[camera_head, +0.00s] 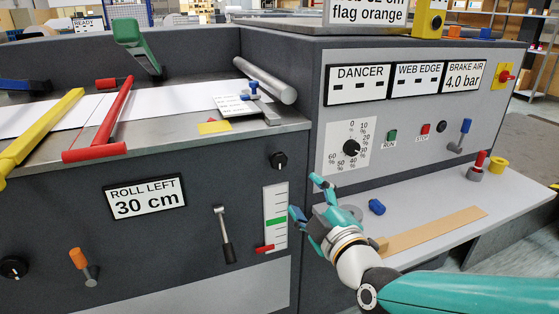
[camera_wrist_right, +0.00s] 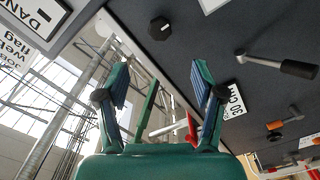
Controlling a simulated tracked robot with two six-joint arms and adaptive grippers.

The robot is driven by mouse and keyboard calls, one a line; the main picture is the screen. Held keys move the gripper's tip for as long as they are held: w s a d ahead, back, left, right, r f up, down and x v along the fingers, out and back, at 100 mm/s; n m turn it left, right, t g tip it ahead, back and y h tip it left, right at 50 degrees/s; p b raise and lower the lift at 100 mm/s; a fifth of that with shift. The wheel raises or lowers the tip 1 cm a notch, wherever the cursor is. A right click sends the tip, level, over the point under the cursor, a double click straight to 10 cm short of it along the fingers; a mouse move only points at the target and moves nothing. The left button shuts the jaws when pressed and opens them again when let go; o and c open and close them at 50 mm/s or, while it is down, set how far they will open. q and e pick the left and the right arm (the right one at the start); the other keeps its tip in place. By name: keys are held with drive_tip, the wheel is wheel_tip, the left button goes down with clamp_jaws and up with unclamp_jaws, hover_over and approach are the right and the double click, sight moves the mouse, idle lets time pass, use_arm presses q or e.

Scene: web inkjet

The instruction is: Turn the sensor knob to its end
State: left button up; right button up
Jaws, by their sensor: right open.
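No knob in view carries a readable sensor label. A black knob (camera_head: 279,160) sits on the dark front panel, above the scale with a green band. In the right wrist view a black knob (camera_wrist_right: 160,28), apparently the same one, shows beyond the fingertips. Another black knob (camera_head: 351,148) is on the white percent dial, and a third (camera_head: 14,268) is at the lower left. My right gripper (camera_head: 306,197) is open and empty, below and right of the knob above the scale, apart from it. It also shows in the wrist view (camera_wrist_right: 160,82). My left gripper is out of view.
A lever with a black grip (camera_head: 226,240) and an orange-handled lever (camera_head: 82,263) stick out of the front panel. The scale (camera_head: 275,217) is close to my right fingers. A grey shelf (camera_head: 520,195) holds a blue piece (camera_head: 376,207) and a tan strip (camera_head: 437,230).

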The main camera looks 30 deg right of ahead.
sight(279, 164)
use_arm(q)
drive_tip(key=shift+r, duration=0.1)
use_arm(e)
drive_tip(key=x, duration=1.4)
drive_tip(key=shift+w, duration=0.4)
drive_tip(key=shift+a+b, duration=0.1)
drive_tip(key=shift+b, duration=0.2)
drive_tip(key=c, duration=1.1)
drive_tip(key=shift+f, duration=0.1)
drive_tip(key=shift+c, duration=0.2)
